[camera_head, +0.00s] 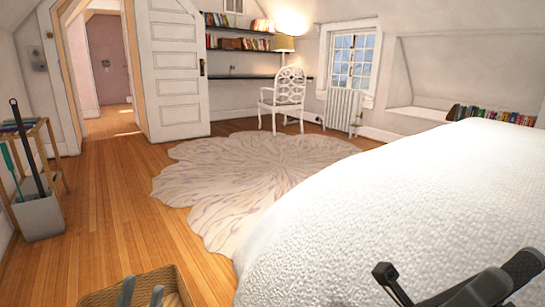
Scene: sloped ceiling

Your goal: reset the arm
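My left gripper (141,290) shows only as two grey finger ends at the bottom edge, left of centre. They stand apart, with a gap between them and nothing seen held. They are in front of a woven basket (172,276). My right gripper (455,270) shows at the bottom right as dark and grey parts in front of the white bed (400,200). Its parts are spread apart, with nothing seen between them. The rest of both arms is out of view or cut off.
A patterned rug (250,170) lies on the clear wooden floor (120,210). A white bin (40,216) and a wooden stand (55,160) are at the left. A white chair (287,92) stands near the window (352,60). A doorway (105,70) opens at the back left.

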